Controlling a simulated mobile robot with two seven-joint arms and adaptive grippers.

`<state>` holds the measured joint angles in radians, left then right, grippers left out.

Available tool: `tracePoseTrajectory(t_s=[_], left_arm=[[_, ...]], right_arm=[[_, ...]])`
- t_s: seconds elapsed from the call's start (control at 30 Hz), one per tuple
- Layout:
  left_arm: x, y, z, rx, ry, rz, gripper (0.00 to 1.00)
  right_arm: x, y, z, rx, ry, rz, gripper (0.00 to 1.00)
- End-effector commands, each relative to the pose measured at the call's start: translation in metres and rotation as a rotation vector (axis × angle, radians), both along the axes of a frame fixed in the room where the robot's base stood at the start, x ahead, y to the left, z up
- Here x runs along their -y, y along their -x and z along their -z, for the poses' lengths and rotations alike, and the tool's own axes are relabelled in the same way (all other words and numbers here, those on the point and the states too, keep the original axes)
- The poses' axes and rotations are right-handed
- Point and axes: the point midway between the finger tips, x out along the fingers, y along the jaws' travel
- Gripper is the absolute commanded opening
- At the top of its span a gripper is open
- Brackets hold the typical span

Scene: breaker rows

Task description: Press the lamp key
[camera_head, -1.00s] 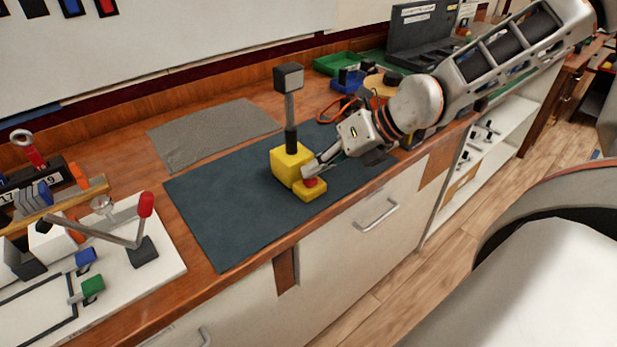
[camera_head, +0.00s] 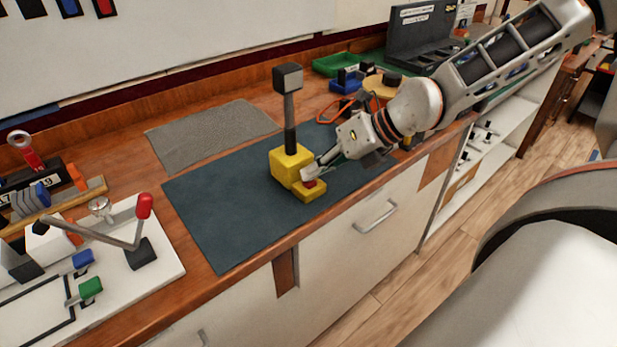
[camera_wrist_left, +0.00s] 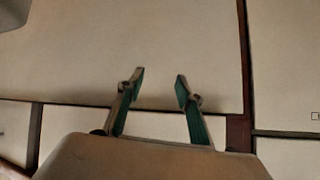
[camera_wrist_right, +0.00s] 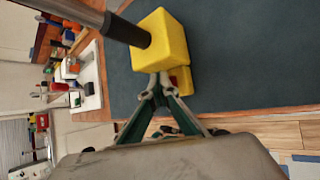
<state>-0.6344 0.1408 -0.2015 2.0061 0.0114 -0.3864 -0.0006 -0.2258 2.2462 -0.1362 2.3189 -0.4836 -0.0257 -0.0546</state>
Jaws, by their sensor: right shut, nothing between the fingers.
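The lamp is a yellow block (camera_head: 284,166) with a dark post and a grey cube head (camera_head: 288,76). It stands upright on the dark blue mat. A low yellow foot (camera_head: 312,194) juts from its front and carries the red key (camera_head: 310,184). My right gripper (camera_head: 308,173) is shut and empty, its tips right at the key and partly covering it; I cannot tell whether they touch. In the right wrist view the closed tips (camera_wrist_right: 160,82) lie beside the yellow block (camera_wrist_right: 160,42). My left gripper (camera_wrist_left: 160,82) is open and empty before pale panels.
The blue mat (camera_head: 225,215) is bare around the lamp. A grey mat (camera_head: 210,135) lies behind it. A white board with a red-tipped lever (camera_head: 144,207) stands at the left. A green tray (camera_head: 335,64) and an orange cable loop (camera_head: 340,108) are at the back right.

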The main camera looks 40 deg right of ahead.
Motion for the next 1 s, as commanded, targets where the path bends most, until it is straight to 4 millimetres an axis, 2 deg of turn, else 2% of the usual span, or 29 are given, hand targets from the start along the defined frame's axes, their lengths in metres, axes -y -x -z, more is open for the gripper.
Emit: tracePoseTrajectory(t_s=[0.27,0.6,1.0], left_arm=[[0.0,0.0,0.0,0.001,0.0,0.0,0.36],[0.0,-0.004,-0.007,0.009,0.0,0.001,0.36],[0.001,-0.004,-0.009,0.011,0.001,0.001,0.36]], right_arm=[[0.0,0.0,0.001,-0.001,0.0,0.0,0.0],[0.0,0.0,-0.014,0.002,0.001,-0.001,0.0],[0.0,0.0,-0.019,0.0,0.001,-0.001,0.0]])
